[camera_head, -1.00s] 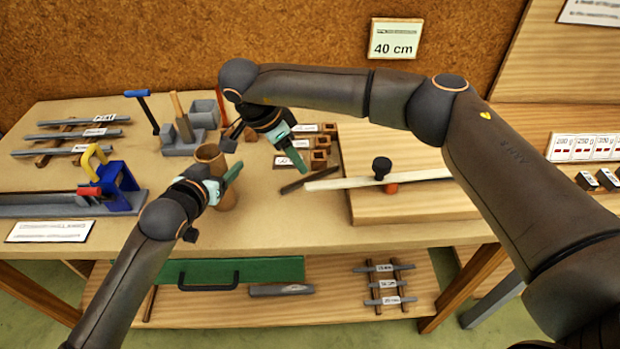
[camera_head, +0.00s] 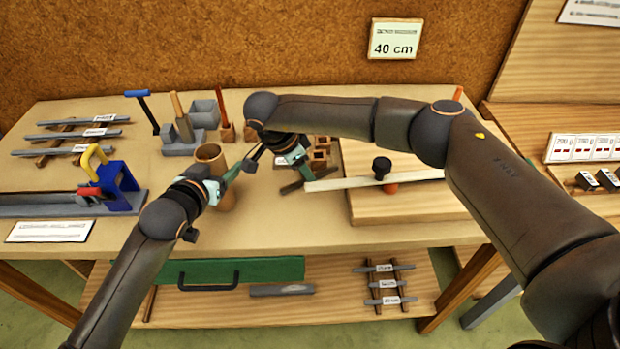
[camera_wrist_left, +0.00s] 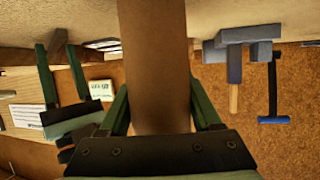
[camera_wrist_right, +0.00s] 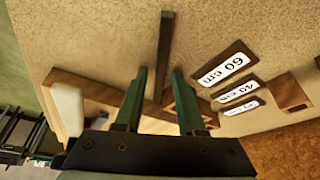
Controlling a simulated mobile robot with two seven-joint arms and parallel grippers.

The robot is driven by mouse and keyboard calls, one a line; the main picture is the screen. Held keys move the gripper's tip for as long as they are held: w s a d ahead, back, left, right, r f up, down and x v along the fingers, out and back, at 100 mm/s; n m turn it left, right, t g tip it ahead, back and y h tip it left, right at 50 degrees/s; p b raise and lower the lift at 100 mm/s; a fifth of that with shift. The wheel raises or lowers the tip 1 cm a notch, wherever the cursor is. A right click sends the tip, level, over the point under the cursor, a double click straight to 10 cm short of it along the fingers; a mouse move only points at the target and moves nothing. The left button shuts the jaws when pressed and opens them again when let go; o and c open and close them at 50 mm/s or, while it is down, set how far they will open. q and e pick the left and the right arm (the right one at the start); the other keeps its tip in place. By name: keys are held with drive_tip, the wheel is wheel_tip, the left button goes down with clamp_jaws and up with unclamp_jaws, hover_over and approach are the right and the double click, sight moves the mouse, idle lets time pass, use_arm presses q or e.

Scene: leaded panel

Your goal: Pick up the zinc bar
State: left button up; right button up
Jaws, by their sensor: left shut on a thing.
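My left gripper (camera_head: 228,182) is shut on an upright brown cylinder (camera_head: 212,156) on the bench; the cylinder fills the space between its fingers in the left wrist view (camera_wrist_left: 155,60). My right gripper (camera_head: 304,174) is open, pointing down at the bench. A thin dark bar (camera_head: 292,187) lies under it and lines up between its fingers in the right wrist view (camera_wrist_right: 165,50); I see no grip on it. Grey labelled bars lie on a rack (camera_head: 78,134) at the back left and on the lower shelf (camera_head: 382,284). I cannot tell which bar is zinc.
A blue fixture (camera_head: 118,185) stands at left. Wooden blocks with length labels (camera_wrist_right: 222,69) lie close to my right gripper. The bench's front middle is clear.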

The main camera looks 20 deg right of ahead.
sight(304, 180)
clamp_jaws()
drive_tip(key=shift+r, duration=0.15)
idle(0.4)
drive_tip(key=shift+r, duration=0.35)
wheel_tip(304, 180, up, 8)
drive_tip(key=r, duration=0.1)
drive_tip(key=a+r+m+t+y, duration=0.3)
drive_tip(key=a+r+m+y, duration=0.2)
drive_tip(key=a+r+y, duration=1)
drive_tip(key=shift+s+r+m+y, duration=0.15)
drive_tip(key=shift+s+m+y, duration=0.2)
drive_tip(key=shift+y, duration=0.95)
